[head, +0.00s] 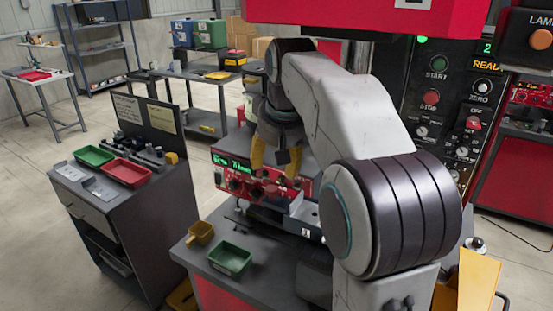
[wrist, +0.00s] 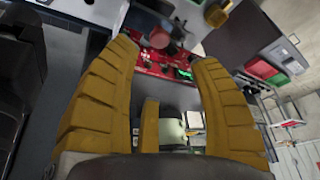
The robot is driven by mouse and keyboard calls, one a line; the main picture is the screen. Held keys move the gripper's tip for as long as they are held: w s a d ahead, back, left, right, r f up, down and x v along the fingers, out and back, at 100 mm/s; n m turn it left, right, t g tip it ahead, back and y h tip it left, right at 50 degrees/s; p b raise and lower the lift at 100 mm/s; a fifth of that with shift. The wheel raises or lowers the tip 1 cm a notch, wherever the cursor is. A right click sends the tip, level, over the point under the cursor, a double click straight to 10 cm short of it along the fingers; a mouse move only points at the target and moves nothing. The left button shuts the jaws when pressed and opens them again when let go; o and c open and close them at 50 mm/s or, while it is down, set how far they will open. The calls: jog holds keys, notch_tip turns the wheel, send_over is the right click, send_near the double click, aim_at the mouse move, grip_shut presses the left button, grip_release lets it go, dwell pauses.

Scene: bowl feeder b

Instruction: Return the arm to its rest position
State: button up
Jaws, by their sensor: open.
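My grey arm is raised and bent, reaching over the machine's dark table. My gripper (head: 275,165) has yellow fingers that hang down in front of a red control box (head: 228,178) with a green display. In the wrist view the two fingers of my gripper (wrist: 166,55) are spread apart, with nothing held between them. The red control box also shows in the wrist view (wrist: 150,62), beyond the gap between the fingers. My arm hides part of the machine behind it.
On the machine's table (head: 257,283) stand a green tray (head: 230,258) and a small yellow tray (head: 200,233). A panel with buttons (head: 445,110) stands right of my arm. A grey cabinet (head: 125,215) holds green and red trays at left. Open floor lies farther back.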

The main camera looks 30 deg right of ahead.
jog(key=s+a+f+n, duration=0.1)
jog(key=s+a+f, duration=0.3)
jog(key=s+f, duration=0.3)
jog(key=s+a+f+n+y, duration=0.1)
jog(key=s+a+f, duration=0.4)
jog(key=s, duration=1.1)
notch_tip(320, 180, down, 3)
jog(key=shift+a+r, duration=0.1)
jog(key=shift+a, duration=0.05)
